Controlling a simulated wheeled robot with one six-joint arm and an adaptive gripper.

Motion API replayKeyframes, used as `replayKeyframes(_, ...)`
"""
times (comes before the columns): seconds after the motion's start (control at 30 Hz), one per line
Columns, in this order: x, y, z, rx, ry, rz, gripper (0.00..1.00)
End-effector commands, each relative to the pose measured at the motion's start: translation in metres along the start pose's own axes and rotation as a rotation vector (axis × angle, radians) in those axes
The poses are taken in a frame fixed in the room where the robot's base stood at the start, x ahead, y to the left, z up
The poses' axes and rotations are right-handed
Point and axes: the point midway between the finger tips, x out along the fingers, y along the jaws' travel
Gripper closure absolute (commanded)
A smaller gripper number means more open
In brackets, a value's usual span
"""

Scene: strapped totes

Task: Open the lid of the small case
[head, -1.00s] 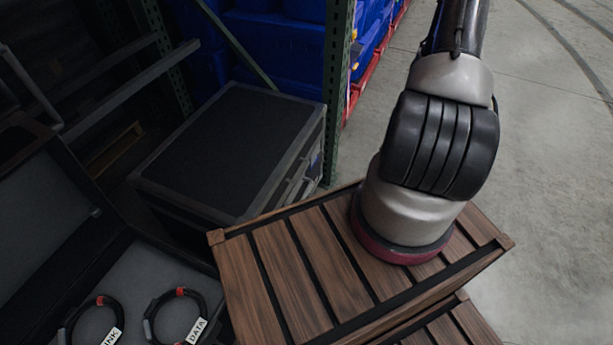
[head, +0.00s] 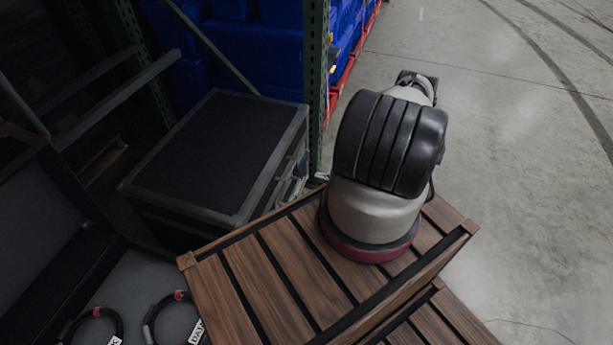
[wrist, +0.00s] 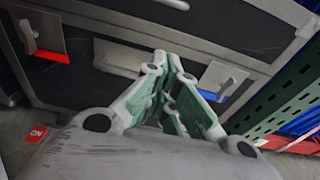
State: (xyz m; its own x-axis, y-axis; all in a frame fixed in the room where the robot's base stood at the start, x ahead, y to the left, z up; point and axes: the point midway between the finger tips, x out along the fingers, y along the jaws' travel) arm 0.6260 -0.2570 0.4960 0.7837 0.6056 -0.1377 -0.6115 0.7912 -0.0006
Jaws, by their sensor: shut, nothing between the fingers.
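The small case (head: 215,155) is a black case with grey metal edges, its lid down, beyond my wooden-slatted body in the head view. Its front fills the wrist view (wrist: 215,30). There, a left latch (wrist: 28,38) shows red beside it and a right latch (wrist: 222,78) shows blue. A grey piece (wrist: 118,58), perhaps a handle, lies between them. My gripper (wrist: 168,65) is shut and empty, its fingertips in front of the case between the latches. I cannot tell whether they touch it. The head view does not show the gripper.
A larger open case (head: 140,275) with coiled cables (head: 95,325) lies at lower left. A green rack post (head: 316,90) stands just right of the small case, with blue bins (head: 255,55) behind. Open concrete floor (head: 510,170) lies to the right.

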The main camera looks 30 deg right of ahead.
Motion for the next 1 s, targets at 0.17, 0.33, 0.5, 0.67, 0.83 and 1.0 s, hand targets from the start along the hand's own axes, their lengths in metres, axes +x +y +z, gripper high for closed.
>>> replayKeyframes(0.17,0.028,0.002,0.0,-0.001,0.001,0.007,1.0)
replayKeyframes(0.33,0.066,0.003,0.0,0.0,0.001,0.009,1.0)
replayKeyframes(0.5,0.097,0.002,0.002,-0.001,0.001,0.007,1.0)
replayKeyframes(0.67,0.086,0.001,0.026,0.001,0.002,0.003,1.0)
replayKeyframes(0.83,0.082,0.001,0.036,0.0,0.002,0.004,1.0)
replayKeyframes(1.0,0.081,0.002,0.038,0.0,0.002,0.004,1.0)
